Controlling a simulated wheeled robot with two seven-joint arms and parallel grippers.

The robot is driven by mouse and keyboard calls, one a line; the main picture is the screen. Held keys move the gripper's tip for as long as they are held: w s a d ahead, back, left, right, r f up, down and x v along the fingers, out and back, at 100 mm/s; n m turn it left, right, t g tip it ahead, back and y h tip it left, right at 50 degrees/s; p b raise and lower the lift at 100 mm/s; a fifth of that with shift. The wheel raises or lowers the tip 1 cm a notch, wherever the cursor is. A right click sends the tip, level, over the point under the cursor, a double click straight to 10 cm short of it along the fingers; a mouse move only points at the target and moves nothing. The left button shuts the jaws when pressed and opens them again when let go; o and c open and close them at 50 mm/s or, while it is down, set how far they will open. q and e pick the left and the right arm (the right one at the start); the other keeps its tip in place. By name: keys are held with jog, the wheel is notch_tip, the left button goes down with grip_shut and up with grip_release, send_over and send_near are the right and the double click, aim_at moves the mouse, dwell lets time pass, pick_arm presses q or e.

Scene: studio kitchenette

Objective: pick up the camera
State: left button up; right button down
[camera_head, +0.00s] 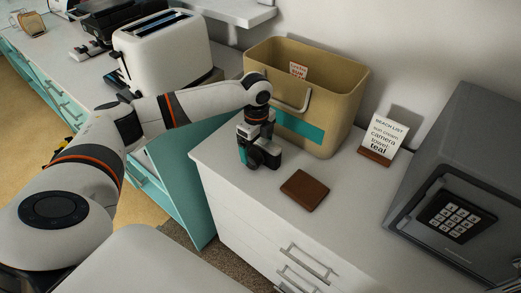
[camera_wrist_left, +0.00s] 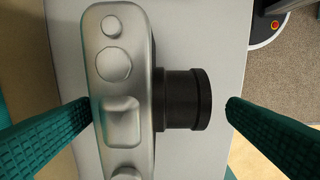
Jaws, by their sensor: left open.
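The camera (camera_head: 265,154) stands on the white drawer cabinet in front of the tan bin. It has a silver-grey body and a black lens. In the left wrist view the camera (camera_wrist_left: 122,90) is seen from above, its lens (camera_wrist_left: 187,99) pointing right. My left gripper (camera_head: 252,150) is right over the camera, pointing down. In the left wrist view its two teal fingers (camera_wrist_left: 158,110) are open, one beside the body's left side and one to the right of the lens, with a gap at the lens. My right gripper is not in view.
A tan bin (camera_head: 345,98) with a teal stripe stands just behind the camera. A brown wallet-like item (camera_head: 305,190) lies to its right on the white cabinet top (camera_head: 340,215). A beach list card (camera_head: 384,138) and a grey safe (camera_head: 465,185) stand farther right. A toaster (camera_head: 165,55) stands left.

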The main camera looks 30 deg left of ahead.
aim_at(257, 148)
pick_arm(q)
jog(key=shift+w+f, duration=0.1)
jog(key=shift+f, duration=1.4)
jog(key=shift+c, duration=0.6)
